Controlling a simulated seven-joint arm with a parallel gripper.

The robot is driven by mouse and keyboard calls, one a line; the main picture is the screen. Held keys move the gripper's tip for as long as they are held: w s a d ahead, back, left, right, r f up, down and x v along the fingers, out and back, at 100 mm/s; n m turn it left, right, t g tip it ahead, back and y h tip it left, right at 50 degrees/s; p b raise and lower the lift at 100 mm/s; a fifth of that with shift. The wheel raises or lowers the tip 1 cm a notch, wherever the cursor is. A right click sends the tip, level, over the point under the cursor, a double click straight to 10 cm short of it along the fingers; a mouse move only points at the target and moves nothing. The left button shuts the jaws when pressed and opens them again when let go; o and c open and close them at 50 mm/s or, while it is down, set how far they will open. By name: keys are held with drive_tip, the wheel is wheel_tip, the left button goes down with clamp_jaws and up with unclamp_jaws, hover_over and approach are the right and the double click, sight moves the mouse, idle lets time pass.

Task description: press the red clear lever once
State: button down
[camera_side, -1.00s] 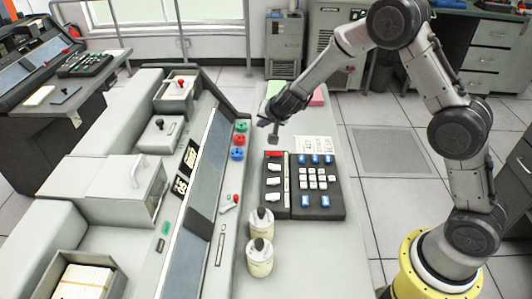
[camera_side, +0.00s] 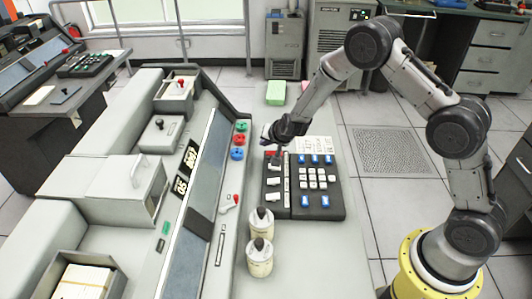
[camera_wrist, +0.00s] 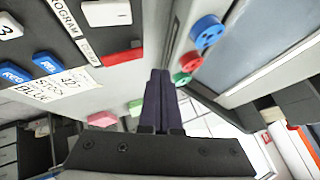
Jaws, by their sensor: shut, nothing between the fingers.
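The red lever (camera_wrist: 122,57) is a flat red bar on the edge of the black key panel, beside a small white label strip. In the side view, only a bit of the red lever (camera_side: 267,155) shows at the panel's far left corner; my gripper partly covers it. My gripper (camera_side: 277,160) is shut and empty, pointing down at that corner. In the wrist view, the closed fingers of my gripper (camera_wrist: 160,75) appear just right of the red lever. I cannot tell whether they touch it.
The key panel (camera_side: 335,205) carries white and blue keys. A printed paper (camera_side: 318,144) lies behind it. Blue (camera_wrist: 208,31) and red (camera_wrist: 191,61) knobs sit on the console to the left in the side view. Two cream canisters (camera_side: 260,262) stand near the panel's front left.

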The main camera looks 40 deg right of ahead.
sight(267, 154)
drive_tip(key=shift+s+f, duration=0.1)
drive_tip(key=shift+f, duration=0.55)
drive_tip(key=shift+s+d+f, duration=0.1)
drive_tip(key=shift+d+f, duration=0.05)
drive_tip(key=shift+f, duration=0.75)
idle(2.2)
drive_tip(key=shift+s+f, duration=0.3)
drive_tip(key=shift+f, duration=0.3)
idle(0.3)
drive_tip(key=shift+r, duration=1)
drive_tip(key=shift+w+r, duration=0.15)
drive_tip(key=shift+r, duration=0.1)
drive_tip(key=shift+w+r, duration=0.1)
drive_tip(key=shift+r, duration=0.1)
drive_tip(key=shift+w+a+r, duration=0.1)
drive_tip(key=shift+a+r, duration=0.05)
drive_tip(key=shift+r, duration=1.05)
drive_tip(key=shift+w+a+r, duration=0.1)
drive_tip(key=shift+r, duration=1.1)
